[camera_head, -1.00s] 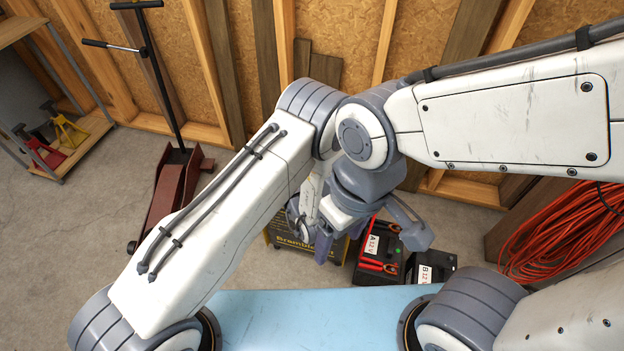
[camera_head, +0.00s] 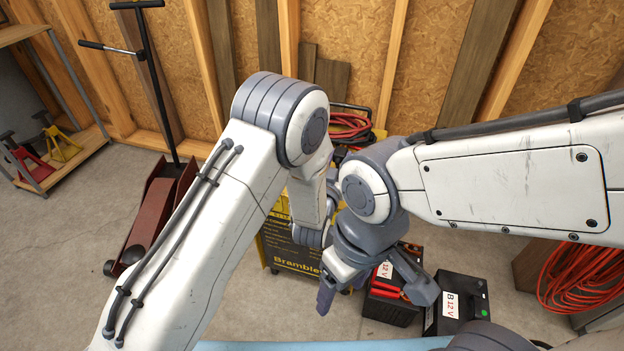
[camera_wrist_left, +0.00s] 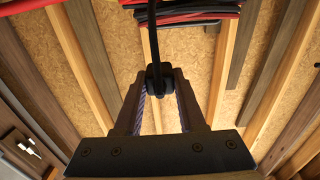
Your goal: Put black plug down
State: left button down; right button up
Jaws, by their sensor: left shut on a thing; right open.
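The black plug (camera_wrist_left: 158,76) is between the two fingers of my left gripper (camera_wrist_left: 159,84) in the left wrist view, and the gripper is shut on it. A black cable runs up from the plug toward red and black cables (camera_wrist_left: 190,12). In the head view, my left gripper and the plug are hidden behind my arms, near the yellow charger cart (camera_head: 292,256). My right gripper (camera_head: 372,296) is open and empty, lower in the head view, in front of the cart and the batteries.
Battery A (camera_head: 391,309) and battery B (camera_head: 470,288) stand on the floor right of the cart. A red hose coil (camera_head: 582,268) is at the right. A red floor jack (camera_head: 150,218) stands at the left. A light blue surface (camera_head: 320,346) edges the bottom.

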pick_arm(q)
jog(key=a+f, duration=0.1)
jog(key=a, duration=0.1)
jog(key=w+a+f+b, duration=0.1)
jog(key=a+f, duration=0.1)
jog(key=w+a+f, duration=0.1)
jog(key=a, duration=0.2)
jog(key=shift+w+f, duration=0.25)
notch_tip(320, 180, down, 4)
jog(key=shift+f+b, duration=0.1)
jog(key=shift+b, duration=0.95)
jog(key=shift+f, duration=0.15)
jog(key=c, duration=0.5)
grip_release()
